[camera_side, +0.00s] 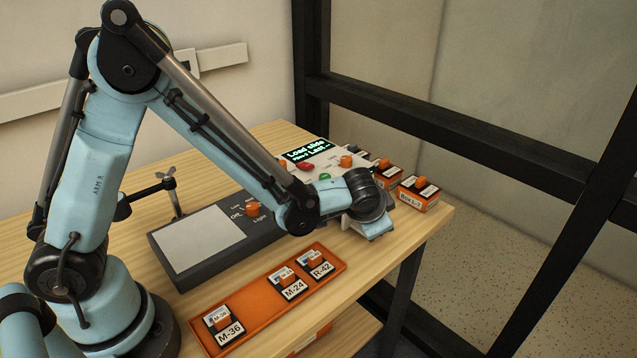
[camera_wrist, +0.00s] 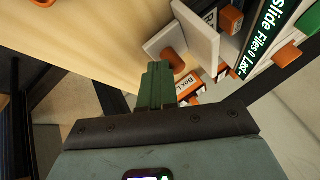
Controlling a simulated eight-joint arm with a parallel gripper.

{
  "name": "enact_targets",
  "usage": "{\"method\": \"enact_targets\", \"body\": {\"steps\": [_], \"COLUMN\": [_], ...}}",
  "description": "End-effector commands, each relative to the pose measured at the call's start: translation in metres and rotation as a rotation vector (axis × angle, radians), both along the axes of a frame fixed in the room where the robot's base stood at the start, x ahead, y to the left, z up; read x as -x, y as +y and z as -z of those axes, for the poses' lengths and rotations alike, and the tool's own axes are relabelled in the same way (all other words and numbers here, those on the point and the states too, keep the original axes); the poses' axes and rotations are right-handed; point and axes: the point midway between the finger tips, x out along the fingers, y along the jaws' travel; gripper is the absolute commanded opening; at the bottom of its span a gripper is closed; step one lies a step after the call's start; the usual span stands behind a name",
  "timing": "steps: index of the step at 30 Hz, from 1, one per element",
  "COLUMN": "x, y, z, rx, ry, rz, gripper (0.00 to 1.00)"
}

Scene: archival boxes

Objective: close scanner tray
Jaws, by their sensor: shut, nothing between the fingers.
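The scanner (camera_side: 323,172) is a pale box with a lit display reading "Load slide", at the back right of the bench. In the wrist view its display edge shows at the upper right. The tray (camera_wrist: 201,32) appears there as pale panels standing out beside the scanner, with an orange knob (camera_wrist: 173,61). My gripper (camera_wrist: 157,68) is shut and empty, its fingertips close beside the knob. I cannot tell whether they touch. In the side view my gripper (camera_side: 378,234) is at the bench's right edge and my wrist hides most of the tray.
An orange tray (camera_side: 254,308) holds labelled slide holders at the front. A dark light panel (camera_side: 200,240) lies left of the scanner. Small orange-and-white boxes (camera_side: 419,195) stand behind my wrist. A black frame (camera_side: 460,130) rises beyond the bench's right edge.

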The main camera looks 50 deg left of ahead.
Motion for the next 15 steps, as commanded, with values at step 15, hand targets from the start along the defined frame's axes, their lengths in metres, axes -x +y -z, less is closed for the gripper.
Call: {"method": "enact_targets", "body": {"steps": [15], "x": [0.001], "y": [0.046], "z": [0.000], "rx": [-0.003], "ry": [0.000], "rz": [-0.003], "gripper": [0.00]}}
